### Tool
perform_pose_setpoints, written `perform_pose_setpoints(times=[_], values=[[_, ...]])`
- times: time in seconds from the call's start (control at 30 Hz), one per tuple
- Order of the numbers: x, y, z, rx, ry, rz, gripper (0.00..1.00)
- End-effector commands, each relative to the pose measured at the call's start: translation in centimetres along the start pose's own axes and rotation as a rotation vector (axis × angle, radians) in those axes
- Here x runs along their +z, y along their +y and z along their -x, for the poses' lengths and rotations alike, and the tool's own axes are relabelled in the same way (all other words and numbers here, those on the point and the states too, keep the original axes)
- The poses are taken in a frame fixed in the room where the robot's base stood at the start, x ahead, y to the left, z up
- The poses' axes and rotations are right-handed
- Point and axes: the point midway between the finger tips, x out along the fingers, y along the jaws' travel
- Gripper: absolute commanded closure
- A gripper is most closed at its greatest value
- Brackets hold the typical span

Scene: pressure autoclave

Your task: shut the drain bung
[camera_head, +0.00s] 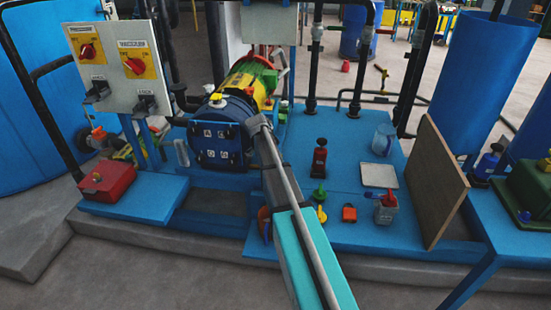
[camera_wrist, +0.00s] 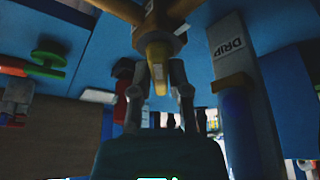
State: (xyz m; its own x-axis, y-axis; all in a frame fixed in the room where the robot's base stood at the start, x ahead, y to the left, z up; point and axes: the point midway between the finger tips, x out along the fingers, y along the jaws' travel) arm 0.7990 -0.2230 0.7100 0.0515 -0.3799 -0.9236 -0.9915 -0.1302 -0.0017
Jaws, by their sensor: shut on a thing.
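In the wrist view, my gripper (camera_wrist: 160,82) has its two grey fingers on either side of a yellow tab (camera_wrist: 157,76) and is shut on it. The tab hangs from a brass-coloured fitting (camera_wrist: 160,20) with side arms at the top of the view. This looks like the drain bung, but no label on it confirms that. How far it is turned or seated cannot be told. In the head view my arm hides the gripper and the place it holds.
A tag reading DRIP (camera_wrist: 229,46) is right of the fingers, close by. A green knob (camera_wrist: 48,59) is to the left. A switch panel (camera_head: 118,65) is at upper left.

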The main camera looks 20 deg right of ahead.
Motion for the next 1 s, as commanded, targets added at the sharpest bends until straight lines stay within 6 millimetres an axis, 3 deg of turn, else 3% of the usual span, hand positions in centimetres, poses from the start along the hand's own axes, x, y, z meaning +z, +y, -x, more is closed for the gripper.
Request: perform_pose_setpoints(times=[0.6, 0.63, 0.8, 1.0], values=[[-0.30, 0.52, -0.13, 0.033, 0.005, -0.058, 1.00], [-0.30, 0.53, -0.13, 0.033, 0.005, -0.058, 0.74], [-0.21, 0.41, -0.10, 0.031, 0.003, -0.057, 0.43], [-0.14, 0.25, -0.06, 0.028, 0.002, -0.056, 0.43]])
